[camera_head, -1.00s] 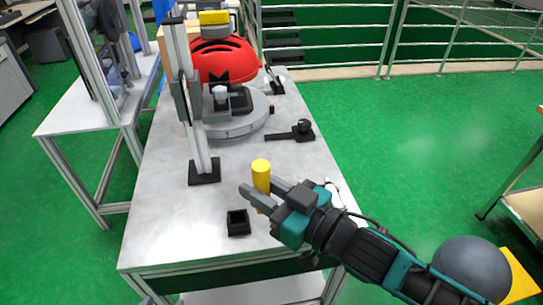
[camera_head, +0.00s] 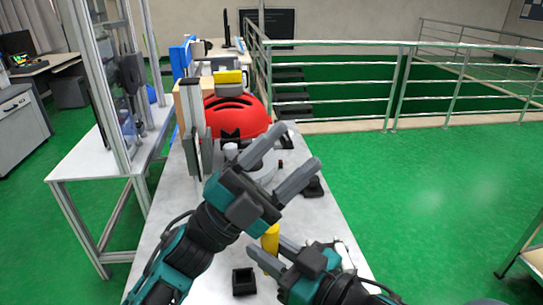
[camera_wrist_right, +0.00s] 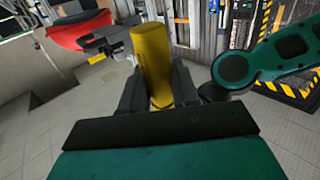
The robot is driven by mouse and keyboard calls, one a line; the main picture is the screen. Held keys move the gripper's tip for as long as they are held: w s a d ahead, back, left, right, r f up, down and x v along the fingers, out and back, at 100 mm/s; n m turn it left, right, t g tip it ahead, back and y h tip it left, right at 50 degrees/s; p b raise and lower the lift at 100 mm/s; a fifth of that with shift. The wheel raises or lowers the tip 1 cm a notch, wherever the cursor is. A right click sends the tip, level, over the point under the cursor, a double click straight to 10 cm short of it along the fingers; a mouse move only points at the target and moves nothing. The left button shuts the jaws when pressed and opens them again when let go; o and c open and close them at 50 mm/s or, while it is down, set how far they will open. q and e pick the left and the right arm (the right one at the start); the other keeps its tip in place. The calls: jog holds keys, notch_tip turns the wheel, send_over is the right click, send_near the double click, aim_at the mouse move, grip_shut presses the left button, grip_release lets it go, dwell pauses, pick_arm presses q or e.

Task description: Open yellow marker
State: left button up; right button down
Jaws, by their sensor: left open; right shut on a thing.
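The yellow marker (camera_head: 270,238) stands roughly upright between the fingers of my right gripper (camera_head: 267,246), above the near part of the table. In the right wrist view the yellow marker (camera_wrist_right: 151,58) rises from between the two dark fingers of the right gripper (camera_wrist_right: 156,88), which is shut on it. My left gripper (camera_head: 300,148) is open and nothing shows between its fingers. It is above the marker in the head view, with its fingers pointing up and to the right. I cannot make out a separate cap on the marker.
A small black square holder (camera_head: 244,282) is on the grey table (camera_head: 170,225) left of the marker. Green floor lies right of the table.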

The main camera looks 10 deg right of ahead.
pick_arm(q)
jog(key=s+d+r+m+g+y, duration=0.35)
jog(key=s+d+m+g, duration=0.3)
jog(key=m+g, duration=0.75)
jog(key=m+t+y, duration=0.7)
jog(key=t+y, duration=0.1)
jog(key=y, duration=1.4)
send_over(270, 234)
jog(key=w, duration=0.1)
notch_tip(270, 234, down, 3)
jog(key=shift+t, duration=0.3)
jog(key=f, duration=1.2)
jog(key=shift+w+d, duration=0.2)
jog(key=shift+w, duration=0.05)
jog(key=shift+c, duration=0.3)
